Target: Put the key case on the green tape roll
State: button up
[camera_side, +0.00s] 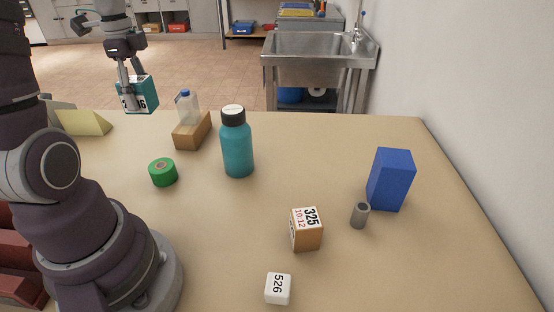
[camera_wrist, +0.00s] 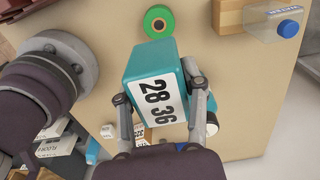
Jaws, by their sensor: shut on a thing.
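The key case appears to be the teal box (camera_side: 146,90) with a white number label, high at the upper left of the side view. My gripper (camera_side: 132,93) is shut on it and holds it in the air above the far left of the table. In the wrist view the case (camera_wrist: 152,62) sits between the two fingers (camera_wrist: 158,92), its label reading 28 36. The green tape roll (camera_side: 163,178) lies flat on the table, clear of the case. It also shows at the top of the wrist view (camera_wrist: 147,21), with nothing on it.
A wooden block (camera_side: 190,134) with a clear blue-capped bottle (camera_side: 188,107) and a teal bottle (camera_side: 237,150) stand near the roll. A numbered box (camera_side: 306,234), white cube (camera_side: 278,288), grey cylinder (camera_side: 360,216) and blue box (camera_side: 390,180) are farther right. A yellow wedge (camera_side: 84,123) is at left.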

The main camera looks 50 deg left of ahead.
aim_at(161, 165)
notch_tip(161, 165, down, 13)
jog(key=shift+s+a, duration=0.1)
jog(key=shift+s, duration=0.05)
jog(key=shift+f, duration=0.1)
jog(key=o, duration=1.2)
jog(key=r, duration=1.2)
jog(key=shift+w+d+r, duration=0.2)
jog(key=shift+d+r, duration=0.1)
jog(key=shift+d, duration=0.05)
jog(key=d+r+n+t, duration=0.1)
jog(key=d+n, duration=0.3)
jog(key=d, duration=0.5)
jog(key=d+r+n+t, duration=0.2)
jog(key=d+n+t, duration=0.2)
jog(key=d, duration=0.5)
jog(key=shift+w+d+r+n+t, duration=0.3)
jog(key=shift+w+d+n, duration=0.15)
jog(key=shift+n, duration=0.15)
